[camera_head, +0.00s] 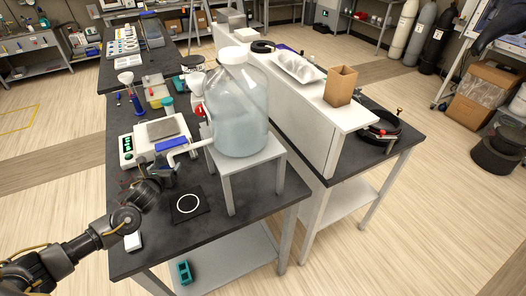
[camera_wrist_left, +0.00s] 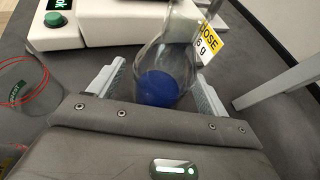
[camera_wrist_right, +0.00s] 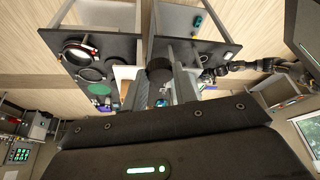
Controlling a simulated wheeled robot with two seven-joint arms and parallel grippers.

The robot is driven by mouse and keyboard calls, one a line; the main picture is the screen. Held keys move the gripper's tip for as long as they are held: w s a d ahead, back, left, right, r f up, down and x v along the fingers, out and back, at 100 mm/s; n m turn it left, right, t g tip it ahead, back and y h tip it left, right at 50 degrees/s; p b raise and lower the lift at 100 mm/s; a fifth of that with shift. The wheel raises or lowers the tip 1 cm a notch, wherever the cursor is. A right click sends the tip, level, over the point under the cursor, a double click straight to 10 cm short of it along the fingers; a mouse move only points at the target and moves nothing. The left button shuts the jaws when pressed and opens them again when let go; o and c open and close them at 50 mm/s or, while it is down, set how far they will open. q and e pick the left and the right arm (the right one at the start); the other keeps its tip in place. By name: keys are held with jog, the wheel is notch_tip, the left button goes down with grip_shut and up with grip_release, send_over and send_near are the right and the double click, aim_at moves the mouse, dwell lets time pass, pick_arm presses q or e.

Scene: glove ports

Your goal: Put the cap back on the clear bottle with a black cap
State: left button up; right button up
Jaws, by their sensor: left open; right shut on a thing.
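My left gripper (camera_head: 168,170) is low over the near-left bench, beside the balance. In the left wrist view its open fingers (camera_wrist_left: 158,95) stand either side of a clear glass vessel (camera_wrist_left: 172,45) with a blue round patch at its near end; I cannot tell whether that is a lid or contents. A yellow dose tag (camera_wrist_left: 207,42) is beside it. In the right wrist view my right gripper (camera_wrist_right: 163,85) is shut on a small dark round thing (camera_wrist_right: 160,68), apparently the black cap. No clear bottle with a black cap can be made out for sure.
A large water carboy (camera_head: 237,110) stands on a white stand (camera_head: 260,158), its spigot reaching toward my left gripper. The balance (camera_head: 155,138) is close by. A black pad with a white ring (camera_head: 187,204) lies in front. A clear round vessel (camera_wrist_left: 22,85) is at left in the left wrist view.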

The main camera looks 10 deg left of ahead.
pick_arm(q)
jog(key=c, duration=1.2)
jog(key=shift+c, duration=0.2)
jog(key=shift+r, duration=0.1)
